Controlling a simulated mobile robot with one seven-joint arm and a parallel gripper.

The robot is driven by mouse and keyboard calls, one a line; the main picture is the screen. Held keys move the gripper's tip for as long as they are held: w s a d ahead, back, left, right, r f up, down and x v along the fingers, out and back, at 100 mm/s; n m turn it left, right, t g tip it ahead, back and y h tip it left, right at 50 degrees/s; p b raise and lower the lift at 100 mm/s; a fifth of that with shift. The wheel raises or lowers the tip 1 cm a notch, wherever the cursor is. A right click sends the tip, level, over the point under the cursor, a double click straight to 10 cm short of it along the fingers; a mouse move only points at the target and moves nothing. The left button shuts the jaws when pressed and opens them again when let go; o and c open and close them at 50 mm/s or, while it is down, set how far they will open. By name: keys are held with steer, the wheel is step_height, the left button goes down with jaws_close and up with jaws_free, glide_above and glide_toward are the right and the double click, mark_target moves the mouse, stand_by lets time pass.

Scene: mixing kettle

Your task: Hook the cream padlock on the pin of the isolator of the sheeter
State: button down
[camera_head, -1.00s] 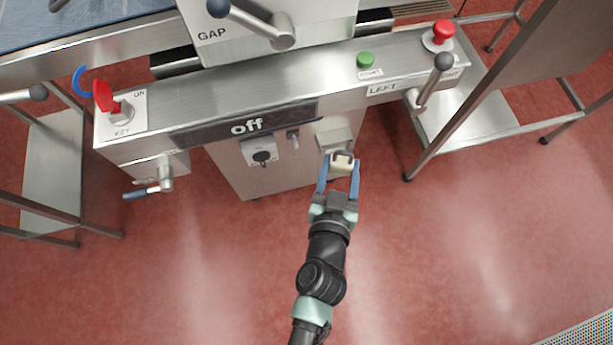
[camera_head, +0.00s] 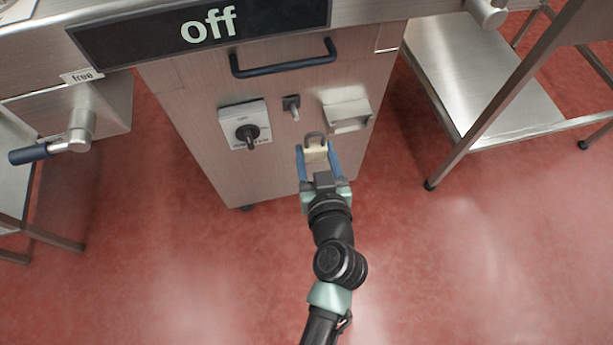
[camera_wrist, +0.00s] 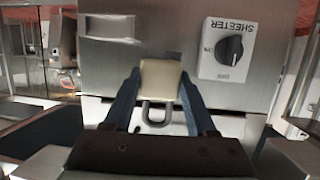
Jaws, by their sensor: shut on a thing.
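A small grey pin-like fitting (camera_head: 291,106) projects from the cabinet right of the isolator, above and left of the padlock. The padlock appears apart from it.
A small metal holder (camera_head: 347,112) is on the cabinet right of the fitting. A dark handle (camera_head: 284,62) runs above them, below the sign reading off (camera_head: 205,28). A lever (camera_head: 62,142) sticks out at left. A steel table (camera_head: 480,80) stands at right. The red floor in front is open.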

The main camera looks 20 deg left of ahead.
mark_target(305, 156)
steer(key=shift+n+g+y, duration=0.3)
steer(key=shift+n+y, duration=0.3)
steer(key=shift+y, duration=0.1)
steer(key=f+b, duration=0.1)
steer(key=a+f+b, duration=0.1)
steer(key=f+b, duration=0.1)
steer(key=a+f+b, duration=0.1)
steer(key=f+b, duration=0.1)
steer(key=shift+w+f, duration=0.15)
steer(key=shift+w, duration=0.15)
steer(key=w+a, duration=0.2)
steer(key=w, duration=0.1)
steer(key=w+a+p, duration=0.1)
steer(key=shift+w, duration=0.35)
steer(key=shift+w+a+b, duration=0.2)
steer(key=shift+b, duration=0.15)
steer(key=shift+w+a, duration=0.1)
steer(key=shift+w, duration=0.05)
steer(key=shift+w+a+b, duration=0.2)
steer(key=shift+w+a, duration=0.25)
steer(key=shift+w, duration=0.2)
steer(key=shift+w+a+b, duration=0.2)
steer(key=shift+w+a, duration=0.2)
steer(key=shift+w, duration=0.2)
steer(key=shift+w+a+f+b, duration=0.15)
steer(key=shift+w+f+b, duration=0.1)
steer(key=shift+f+b, duration=0.4)
